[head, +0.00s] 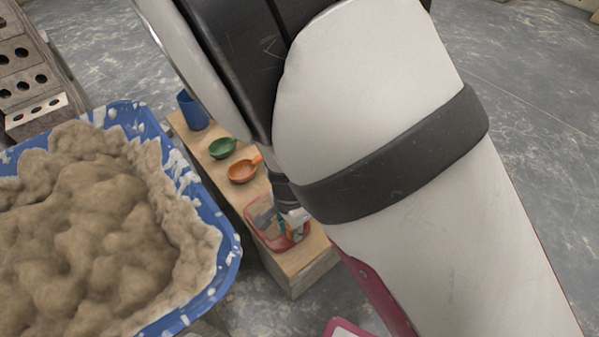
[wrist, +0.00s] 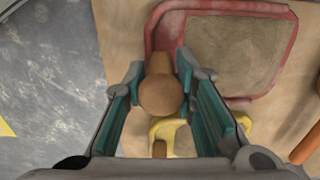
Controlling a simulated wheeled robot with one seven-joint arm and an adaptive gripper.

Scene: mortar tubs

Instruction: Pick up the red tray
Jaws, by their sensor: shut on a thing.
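The red tray (wrist: 282,60) lies on the wooden surface at the top of the wrist view, its inside tan. In the head view the red tray (head: 264,238) is near the front end of the wooden bench, partly hidden by my gripper (head: 288,225). In the wrist view my gripper (wrist: 165,105) is shut on a brown round-ended handle (wrist: 160,95) at the tray's lower left corner. I cannot tell whether this handle is joined to the tray. It hides part of the rim. A yellow piece (wrist: 172,132) shows just below it, between the fingers.
The wooden bench (head: 292,262) also holds an orange scoop (head: 242,171), a green scoop (head: 222,148) and a blue cup (head: 192,111). A blue tub (head: 232,250) full of mortar stands close on the left. Grey perforated blocks (head: 30,80) are behind it. Open floor lies right.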

